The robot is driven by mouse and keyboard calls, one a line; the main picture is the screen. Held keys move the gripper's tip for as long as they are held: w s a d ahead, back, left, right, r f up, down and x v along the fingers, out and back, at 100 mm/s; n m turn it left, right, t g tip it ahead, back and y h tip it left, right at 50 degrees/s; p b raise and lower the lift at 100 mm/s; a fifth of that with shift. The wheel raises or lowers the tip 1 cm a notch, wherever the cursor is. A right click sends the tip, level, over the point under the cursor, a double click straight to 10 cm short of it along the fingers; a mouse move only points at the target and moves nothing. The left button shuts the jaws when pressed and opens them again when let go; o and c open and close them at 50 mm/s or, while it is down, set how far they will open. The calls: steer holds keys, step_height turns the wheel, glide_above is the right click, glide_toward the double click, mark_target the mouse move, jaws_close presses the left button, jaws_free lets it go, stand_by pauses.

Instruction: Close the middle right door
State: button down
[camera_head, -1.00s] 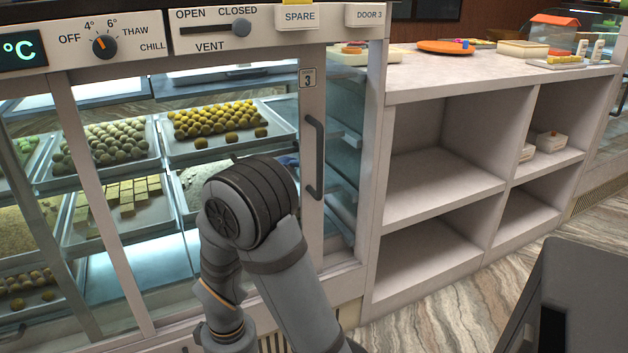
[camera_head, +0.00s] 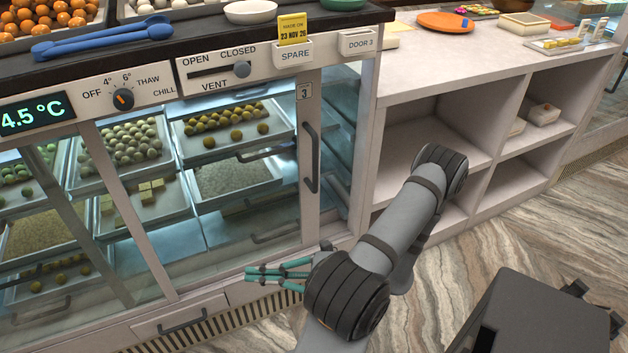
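The door with the "3" tag (camera_head: 304,91) is a glass door with a pale frame post (camera_head: 309,215) and a dark vertical handle (camera_head: 311,157). To the right of its post, a bluish strip of the case interior with tray ends (camera_head: 338,150) shows before the case's right post. Whether glass covers this strip I cannot tell. My gripper (camera_head: 249,274), with teal fingers, points left near the foot of the case, below and left of the handle, apart from it. It holds nothing visible. Its finger gap is too unclear to judge.
A dark-handled drawer (camera_head: 182,322) lies low on the case front. Tongs (camera_head: 103,38), bowls and sweets stand on the counter top. White open shelves (camera_head: 425,110) adjoin at right, partly behind my arm.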

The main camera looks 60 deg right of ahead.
steer(key=w+d+r+m+t+h, duration=0.2)
steer(key=d+m+h, duration=1.4)
steer(key=d, duration=0.8)
steer(key=w+d+m, duration=0.1)
steer(key=w+d, duration=0.3)
steer(key=w, duration=0.5)
steer(key=shift+y, duration=0.4)
steer(key=s+d, duration=0.2)
steer(key=d, duration=0.1)
steer(key=shift+s+f, duration=0.2)
steer(key=shift+s, duration=0.2)
